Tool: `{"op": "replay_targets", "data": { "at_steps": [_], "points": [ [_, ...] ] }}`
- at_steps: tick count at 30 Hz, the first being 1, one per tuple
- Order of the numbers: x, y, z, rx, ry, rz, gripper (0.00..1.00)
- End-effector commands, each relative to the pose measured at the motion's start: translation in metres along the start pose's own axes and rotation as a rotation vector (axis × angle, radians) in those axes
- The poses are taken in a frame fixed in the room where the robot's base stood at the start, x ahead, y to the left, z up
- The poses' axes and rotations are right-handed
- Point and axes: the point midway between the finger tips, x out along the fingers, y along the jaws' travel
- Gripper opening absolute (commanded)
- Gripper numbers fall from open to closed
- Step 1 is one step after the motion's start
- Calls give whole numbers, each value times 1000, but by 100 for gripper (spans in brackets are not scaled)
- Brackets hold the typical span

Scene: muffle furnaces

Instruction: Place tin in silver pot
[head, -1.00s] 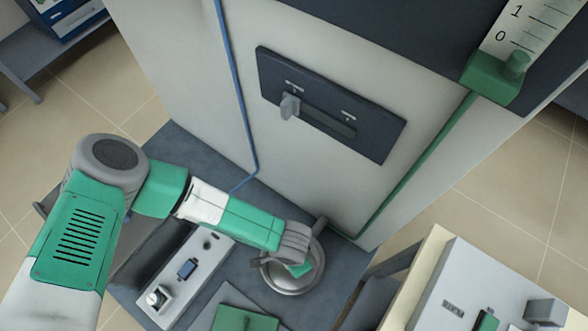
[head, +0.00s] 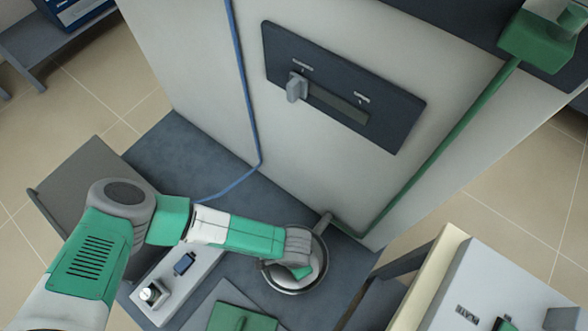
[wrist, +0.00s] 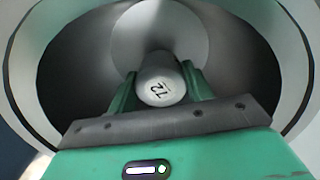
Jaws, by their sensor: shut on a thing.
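The silver pot (head: 318,272) is a round metal vessel with a short handle, standing on the dark grey surface at the foot of the large cabinet. My gripper (head: 299,268) is over its opening, pointing down. In the wrist view my gripper (wrist: 160,85) has green fingers closed on the tin (wrist: 162,86), a small pale cylinder with dark digits on its top. The pot's wall (wrist: 20,75) surrounds the fingers in that view. Whether the tin touches the pot's bottom cannot be told. The tin is hidden in the head view.
A white control box (head: 160,285) and a green plate (head: 240,318) lie left of the pot. A blue cable (head: 240,90) and a green pipe (head: 440,150) run down the cabinet (head: 200,60). A cream-edged table (head: 430,275) stands at the right.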

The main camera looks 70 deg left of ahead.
Motion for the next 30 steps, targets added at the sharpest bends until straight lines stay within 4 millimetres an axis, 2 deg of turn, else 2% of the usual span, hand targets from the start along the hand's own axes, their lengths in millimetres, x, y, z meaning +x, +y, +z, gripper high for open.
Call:
{"op": "replay_targets", "data": {
  "at_steps": [15, 16, 18, 26, 30],
  "points": [
    [12, 0, 0, 0, 1, 0, 26],
    [12, 0, 0, 0, 0, 0, 56],
    [12, 0, 0, 0, 0, 0, 70],
    [11, 0, 0, 0, 0, 0, 72],
    [-4, 1, 0, -6, 1, 5, 72]
  ]
}}
